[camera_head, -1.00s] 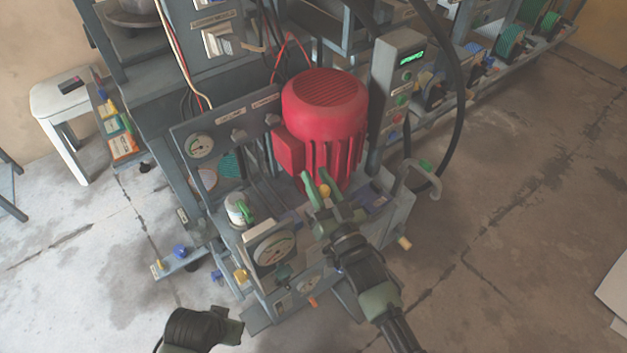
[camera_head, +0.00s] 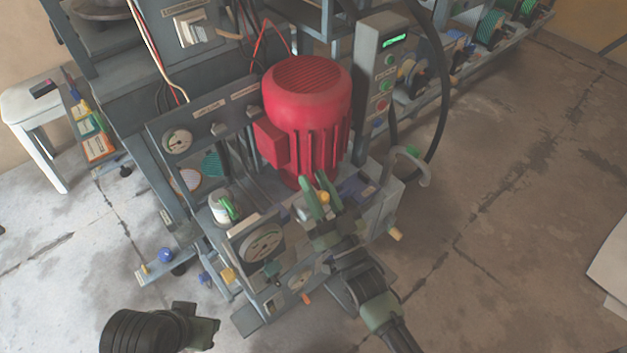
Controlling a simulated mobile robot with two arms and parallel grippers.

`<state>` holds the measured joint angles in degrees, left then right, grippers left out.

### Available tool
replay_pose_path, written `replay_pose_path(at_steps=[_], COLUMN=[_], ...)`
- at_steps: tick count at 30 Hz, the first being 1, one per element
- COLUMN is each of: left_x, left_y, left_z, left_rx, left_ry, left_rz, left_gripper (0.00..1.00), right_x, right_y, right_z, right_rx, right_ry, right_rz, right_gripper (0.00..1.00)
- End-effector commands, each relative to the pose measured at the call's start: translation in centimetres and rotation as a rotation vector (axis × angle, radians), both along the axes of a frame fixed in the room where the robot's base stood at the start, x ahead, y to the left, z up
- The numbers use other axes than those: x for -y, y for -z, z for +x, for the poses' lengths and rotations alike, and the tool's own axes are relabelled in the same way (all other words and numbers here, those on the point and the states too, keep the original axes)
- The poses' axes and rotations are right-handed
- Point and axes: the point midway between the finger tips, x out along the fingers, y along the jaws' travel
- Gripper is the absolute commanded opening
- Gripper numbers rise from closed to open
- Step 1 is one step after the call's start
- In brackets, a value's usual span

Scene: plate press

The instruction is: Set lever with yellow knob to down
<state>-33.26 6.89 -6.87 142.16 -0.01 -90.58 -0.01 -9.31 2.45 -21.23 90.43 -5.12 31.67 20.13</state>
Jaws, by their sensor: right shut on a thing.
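The yellow knob (camera_head: 323,198) of a lever is at the front of the machine, just below the red motor (camera_head: 306,110). My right gripper (camera_head: 320,190) reaches in from the lower right, its green fingers on either side of the knob and shut on it. The fingers and wrist hide most of the lever's shaft, so its exact angle is unclear. My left gripper (camera_head: 195,326) is low at the left, apart from the machine, with its fingers not clearly visible.
A round gauge (camera_head: 263,243) and a white-and-green valve (camera_head: 222,208) stand left of the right gripper. Another yellow knob (camera_head: 228,275) is at the lower left. A control box (camera_head: 383,80) and a grey handle (camera_head: 415,165) stand to the right.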

Motion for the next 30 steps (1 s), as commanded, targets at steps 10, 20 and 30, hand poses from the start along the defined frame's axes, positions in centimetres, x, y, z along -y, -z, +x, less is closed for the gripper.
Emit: replay_pose_path(at_steps=[10,20,30], left_x=[0.0,0.0,0.0], left_y=[0.0,0.0,-0.1], left_z=[0.0,0.0,0.0], left_rx=[0.000,0.000,0.000], left_ry=[0.000,0.000,0.000], left_rz=[0.000,0.000,0.000], left_gripper=[0.36,0.36,0.36], right_x=[0.2,0.1,0.6], right_y=[-0.2,-0.2,0.4], right_z=[-0.2,-0.2,-1.1], right_rx=[0.007,0.006,0.003], right_ry=[0.000,0.000,0.000], right_rz=[0.002,0.002,0.000], right_gripper=[0.00,0.49,0.49])
